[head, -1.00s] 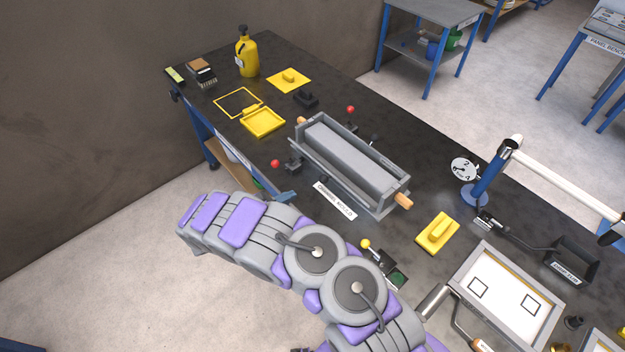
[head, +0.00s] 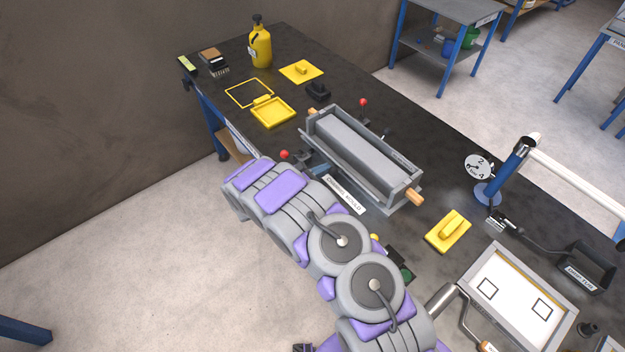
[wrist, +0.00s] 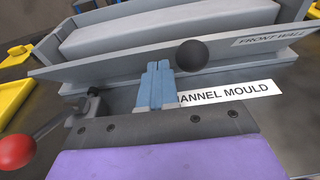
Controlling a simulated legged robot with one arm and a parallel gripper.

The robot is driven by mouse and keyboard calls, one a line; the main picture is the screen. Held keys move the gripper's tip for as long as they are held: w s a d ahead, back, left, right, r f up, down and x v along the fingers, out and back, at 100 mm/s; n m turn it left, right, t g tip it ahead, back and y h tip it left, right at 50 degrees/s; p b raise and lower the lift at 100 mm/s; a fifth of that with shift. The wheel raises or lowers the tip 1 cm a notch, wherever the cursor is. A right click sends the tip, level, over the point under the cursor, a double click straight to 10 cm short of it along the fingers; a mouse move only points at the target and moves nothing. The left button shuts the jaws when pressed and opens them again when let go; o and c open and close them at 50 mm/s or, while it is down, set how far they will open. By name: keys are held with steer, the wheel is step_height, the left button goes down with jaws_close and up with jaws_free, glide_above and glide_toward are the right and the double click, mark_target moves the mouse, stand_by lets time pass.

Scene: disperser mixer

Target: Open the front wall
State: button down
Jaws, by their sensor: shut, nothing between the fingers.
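The channel mould (head: 365,160) lies on the dark bench, a grey trough with a long grey block (wrist: 165,30) inside. Its front wall (wrist: 110,72), labelled "FRONT WALL", shows in the wrist view as a long grey plate with a black ball knob (wrist: 190,54). The plate looks leaned outward from the block, though the exact angle is unclear. My gripper (wrist: 158,66) is shut and empty, with its blue fingertips at the wall just left of the knob. Contact is unclear.
A red-balled lever (wrist: 17,150) is left of my gripper; another red ball (head: 363,102) stands behind the mould.

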steer(key=shift+w+d+r, duration=0.25)
steer(key=shift+w+d, duration=0.05)
steer(key=shift+d, duration=0.1)
steer(key=shift+r, duration=0.1)
